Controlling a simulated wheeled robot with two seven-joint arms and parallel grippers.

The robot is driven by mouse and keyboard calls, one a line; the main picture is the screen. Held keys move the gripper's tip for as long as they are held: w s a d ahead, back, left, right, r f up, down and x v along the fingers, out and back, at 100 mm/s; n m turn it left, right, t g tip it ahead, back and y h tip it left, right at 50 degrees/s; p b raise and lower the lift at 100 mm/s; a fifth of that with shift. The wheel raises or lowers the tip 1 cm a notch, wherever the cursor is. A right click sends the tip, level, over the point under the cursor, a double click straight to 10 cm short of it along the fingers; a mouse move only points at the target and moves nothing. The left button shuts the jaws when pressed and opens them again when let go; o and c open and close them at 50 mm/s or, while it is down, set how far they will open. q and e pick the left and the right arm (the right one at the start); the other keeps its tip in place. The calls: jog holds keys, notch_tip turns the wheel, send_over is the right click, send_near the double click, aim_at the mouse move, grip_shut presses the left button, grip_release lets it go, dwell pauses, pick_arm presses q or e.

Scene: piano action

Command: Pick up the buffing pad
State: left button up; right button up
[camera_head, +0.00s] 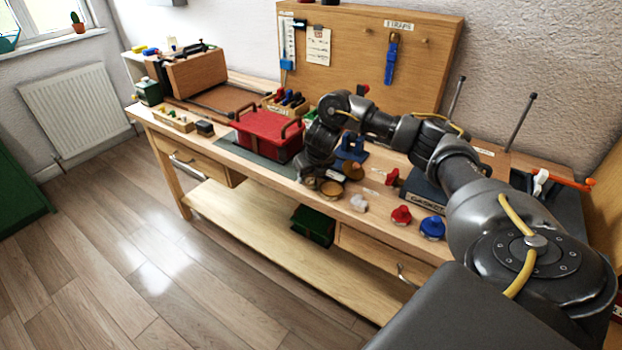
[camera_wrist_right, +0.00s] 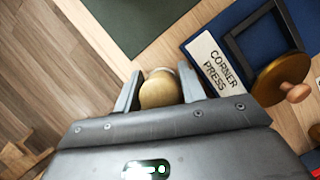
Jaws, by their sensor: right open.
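A round tan piece (camera_head: 330,188), which looks like the buffing pad, lies near the front edge of the workbench. In the right wrist view the tan piece (camera_wrist_right: 158,92) sits between the two fingers of my right gripper (camera_wrist_right: 160,84). The fingers are open, one on each side of it; I cannot tell whether either touches it. In the head view my right gripper (camera_head: 312,178) is low over the bench beside the tan piece. My left gripper is not in view.
A brown disc with a knob (camera_wrist_right: 280,78) lies beside the corner press label (camera_wrist_right: 214,62). A red box (camera_head: 265,138) stands left of my gripper on a dark green mat (camera_wrist_right: 128,18). Red (camera_head: 401,215) and blue (camera_head: 432,228) knobbed pieces stand along the front edge to the right.

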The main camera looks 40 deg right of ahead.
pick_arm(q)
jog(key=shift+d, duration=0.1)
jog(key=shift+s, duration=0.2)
pick_arm(e)
jog(key=c, duration=0.6)
jog(key=shift+r, duration=0.1)
